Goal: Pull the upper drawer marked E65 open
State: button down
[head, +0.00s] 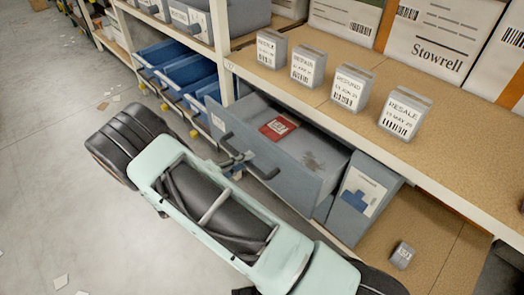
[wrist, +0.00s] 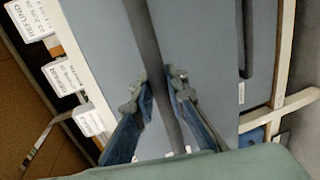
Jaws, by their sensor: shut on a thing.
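A grey-blue drawer (head: 300,165) under the shelf board stands pulled out, its inside showing from above. A flat red item with a white label (head: 279,127) lies in it. My gripper (head: 238,162) is at the dark bar handle on the drawer's front. In the wrist view its two fingers (wrist: 160,88) are on either side of the dark handle (wrist: 163,60), shut on it. A small white label (wrist: 241,92) shows near the front's edge, too small to read. I cannot read E65 anywhere.
Small labelled grey boxes (head: 347,88) stand on the shelf above the drawer. Blue bins (head: 185,75) sit to the left. A grey box with a white label (head: 362,195) is right of the drawer. The floor (head: 60,170) at left is mostly clear, with paper scraps.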

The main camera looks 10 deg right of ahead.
jog(key=f+b+v, duration=0.2)
jog(key=f+v, duration=0.1)
jog(key=v, duration=1.1)
jog(key=shift+s+a+b, duration=0.3)
jog(key=shift+a+b, duration=0.05)
jog(key=shift+a, duration=0.05)
jog(key=c, duration=1.9)
grip_release()
jog(key=v, duration=1.2)
